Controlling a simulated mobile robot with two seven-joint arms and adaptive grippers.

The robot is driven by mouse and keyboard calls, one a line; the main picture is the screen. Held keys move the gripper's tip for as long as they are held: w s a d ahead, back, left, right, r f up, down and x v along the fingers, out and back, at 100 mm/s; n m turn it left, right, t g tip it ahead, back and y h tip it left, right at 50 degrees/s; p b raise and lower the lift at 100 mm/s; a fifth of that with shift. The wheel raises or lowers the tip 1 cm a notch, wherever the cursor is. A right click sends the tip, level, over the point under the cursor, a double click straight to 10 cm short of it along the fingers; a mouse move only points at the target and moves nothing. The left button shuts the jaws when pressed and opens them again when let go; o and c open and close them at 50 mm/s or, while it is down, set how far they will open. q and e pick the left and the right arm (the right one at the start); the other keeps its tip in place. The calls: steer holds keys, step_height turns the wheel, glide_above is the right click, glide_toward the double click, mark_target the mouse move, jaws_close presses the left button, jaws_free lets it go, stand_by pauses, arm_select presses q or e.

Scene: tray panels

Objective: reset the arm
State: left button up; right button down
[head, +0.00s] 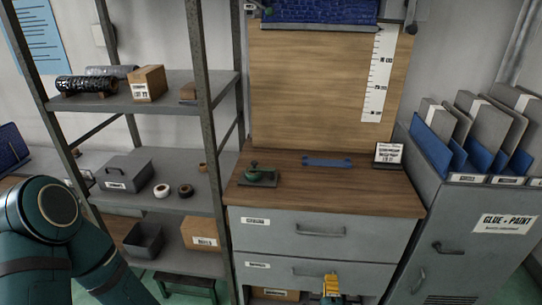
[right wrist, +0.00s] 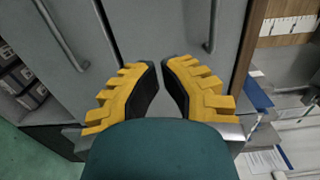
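My right gripper (head: 331,284) shows at the bottom of the head view, in front of the lower drawer of the grey drawer unit. Its yellow stepped fingers with dark pads also fill the middle of the right wrist view (right wrist: 160,68). The fingertips are close together, with a narrow gap between them and nothing in it. Beyond them are grey fronts with bar handles (right wrist: 62,38); I cannot tell any contact. My left arm (head: 60,235) comes in from the left as teal links, and its gripper is out of view.
The drawer unit's wooden top (head: 320,190) holds a green-handled tool (head: 258,177), a blue bar (head: 327,162) and a sign (head: 388,154). A metal shelf rack (head: 190,204) stands left. A grey cabinet (head: 470,245) with blue holders stands right. Both drawers (head: 322,230) look shut.

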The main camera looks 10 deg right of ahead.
steer(key=s+a+f+n+g+y, duration=0.1)
steer(key=s+a+n+g+y, duration=0.1)
steer(key=a+n+g+y, duration=0.35)
steer(key=s+a+f+n+g+y, duration=0.2)
steer(key=a+n+y, duration=0.2)
steer(key=a+n, duration=0.35)
steer(key=s+r+n+g+h, duration=0.1)
steer(key=s+n+g, duration=0.2)
steer(key=s, duration=0.3)
steer(key=s+r+n+g+h, duration=0.1)
steer(key=s+r+n+g, duration=0.1)
steer(key=s+g, duration=0.3)
steer(key=shift+s+a+r+n, duration=0.3)
steer(key=shift+s+a+n, duration=0.15)
steer(key=shift+s, duration=0.75)
steer(key=shift+g, duration=0.25)
